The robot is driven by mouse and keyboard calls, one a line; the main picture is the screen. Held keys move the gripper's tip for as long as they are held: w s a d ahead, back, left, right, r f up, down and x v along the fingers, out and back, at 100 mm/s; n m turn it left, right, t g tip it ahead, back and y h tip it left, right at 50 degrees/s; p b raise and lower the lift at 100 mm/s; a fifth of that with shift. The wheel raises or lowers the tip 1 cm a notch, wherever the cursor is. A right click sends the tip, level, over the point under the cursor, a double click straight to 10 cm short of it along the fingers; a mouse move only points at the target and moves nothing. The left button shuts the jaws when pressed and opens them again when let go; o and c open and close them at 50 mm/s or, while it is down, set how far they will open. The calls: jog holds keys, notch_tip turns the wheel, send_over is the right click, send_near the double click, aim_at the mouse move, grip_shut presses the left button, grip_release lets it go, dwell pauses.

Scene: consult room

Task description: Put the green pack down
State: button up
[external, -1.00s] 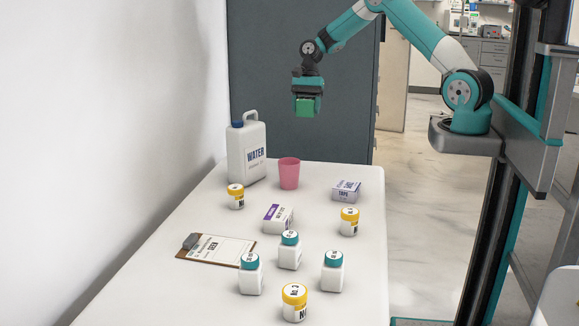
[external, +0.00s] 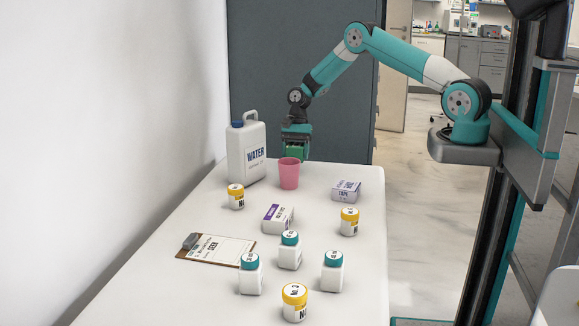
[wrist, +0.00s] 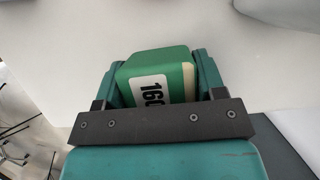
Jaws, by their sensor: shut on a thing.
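My gripper (external: 295,152) is at the far end of the white table (external: 335,262), behind the pink cup as the external view sees it. It is shut on the green pack (wrist: 155,62), which shows between the two fingers in the wrist view with a white label reading "160". In the external view the pack (external: 293,152) is mostly hidden by the fingers and the cup. I cannot tell whether its underside touches the table.
The pink cup (external: 289,174) and the white water jug (external: 246,152) stand close to my gripper. A tape box (external: 346,190), a purple-marked box (external: 278,218), several bottles and jars, and a clipboard (external: 215,249) lie nearer the camera. The right edge beyond the tape box is bare.

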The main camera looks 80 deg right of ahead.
jog(key=shift+f, duration=2.15)
jog(key=shift+f, duration=0.15)
jog(key=o, duration=1)
